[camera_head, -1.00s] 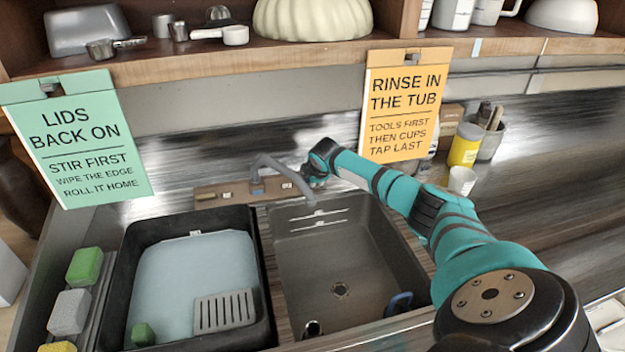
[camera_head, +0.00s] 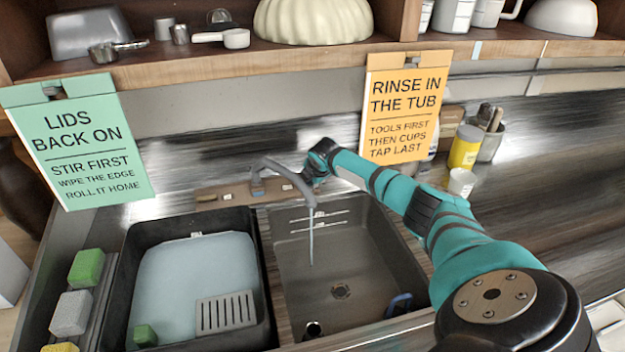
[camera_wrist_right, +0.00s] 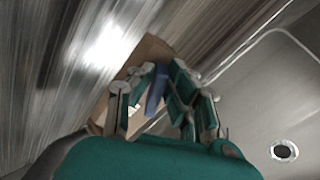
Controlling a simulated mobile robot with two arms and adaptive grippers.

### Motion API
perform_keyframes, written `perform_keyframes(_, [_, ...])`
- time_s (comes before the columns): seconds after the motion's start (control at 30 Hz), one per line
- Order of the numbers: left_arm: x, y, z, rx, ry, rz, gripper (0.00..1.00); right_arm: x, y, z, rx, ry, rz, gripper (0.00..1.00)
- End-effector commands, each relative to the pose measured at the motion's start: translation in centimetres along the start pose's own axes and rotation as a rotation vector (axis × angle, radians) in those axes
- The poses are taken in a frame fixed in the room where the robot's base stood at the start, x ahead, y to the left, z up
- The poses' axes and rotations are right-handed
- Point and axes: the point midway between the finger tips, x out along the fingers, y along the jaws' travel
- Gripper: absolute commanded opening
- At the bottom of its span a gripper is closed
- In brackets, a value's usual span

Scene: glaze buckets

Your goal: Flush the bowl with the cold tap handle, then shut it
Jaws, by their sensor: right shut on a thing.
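The steel sink bowl (camera_head: 350,262) stands right of the black tub, with a round drain (camera_head: 340,291) in its floor. The grey tap spout (camera_head: 288,169) arches over the bowl, and a thin stream of water (camera_head: 311,240) falls from its end into the bowl. My right gripper (camera_head: 314,179) is behind the spout at the back edge, largely hidden by its own wrist. In the right wrist view its fingers (camera_wrist_right: 152,88) are closed around the blue cold tap handle (camera_wrist_right: 156,91). My left gripper is not in view.
A black tub (camera_head: 133,270) of pale water holds a slotted grey piece (camera_head: 226,313) and a green block. Sponges (camera_head: 87,268) line its left side. A yellow jar (camera_head: 465,147) and white cup (camera_head: 461,182) stand right of my arm. A shelf (camera_head: 240,62) overhangs the back.

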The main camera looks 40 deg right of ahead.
Motion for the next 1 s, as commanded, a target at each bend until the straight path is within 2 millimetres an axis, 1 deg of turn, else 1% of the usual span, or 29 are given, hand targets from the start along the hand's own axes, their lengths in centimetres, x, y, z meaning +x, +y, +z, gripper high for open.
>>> perform_keyframes(0.6, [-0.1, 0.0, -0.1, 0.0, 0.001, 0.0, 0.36, 0.0, 1.0, -0.3, -0.585, 0.0, 0.0, 0.0])
perform_keyframes(1.0, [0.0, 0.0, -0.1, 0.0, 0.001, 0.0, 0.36, 0.0, 1.5, -0.7, -0.942, -0.001, 0.0, 0.0])
